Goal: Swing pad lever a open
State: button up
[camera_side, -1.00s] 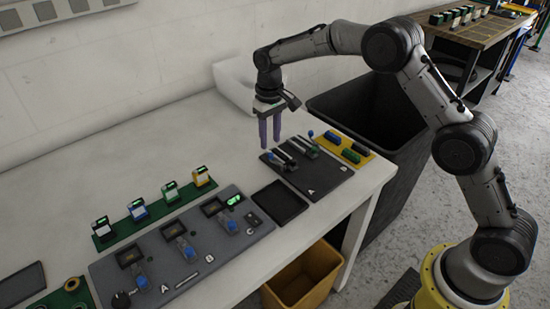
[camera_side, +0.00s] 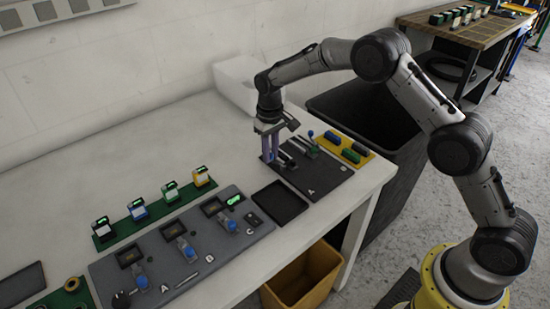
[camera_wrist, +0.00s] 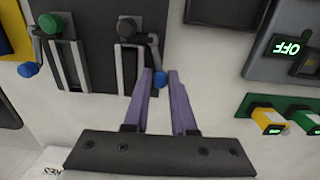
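Pad lever a (camera_wrist: 155,62) is a thin grey arm with a blue ball end, beside the dark knob on the A side of the black pad plate (camera_side: 322,183). My gripper (camera_wrist: 161,73) points down at that lever in the wrist view, its two purple fingers apart. The blue ball shows in the gap between the fingertips; contact with the fingers cannot be told. In the side view my gripper (camera_side: 269,160) is low over the plate's left edge and hides much of that lever. The other pad lever (camera_wrist: 35,55), with a green knob and blue ball, stands to its left in the wrist view.
A yellow tray (camera_side: 374,156) with blue and green blocks lies right of the plate. A dark flat tray (camera_side: 279,204) and a grey control panel (camera_side: 150,258) with blue switches lie to the left. A black bin (camera_side: 390,150) stands beyond the table's right edge.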

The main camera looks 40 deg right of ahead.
grip_shut()
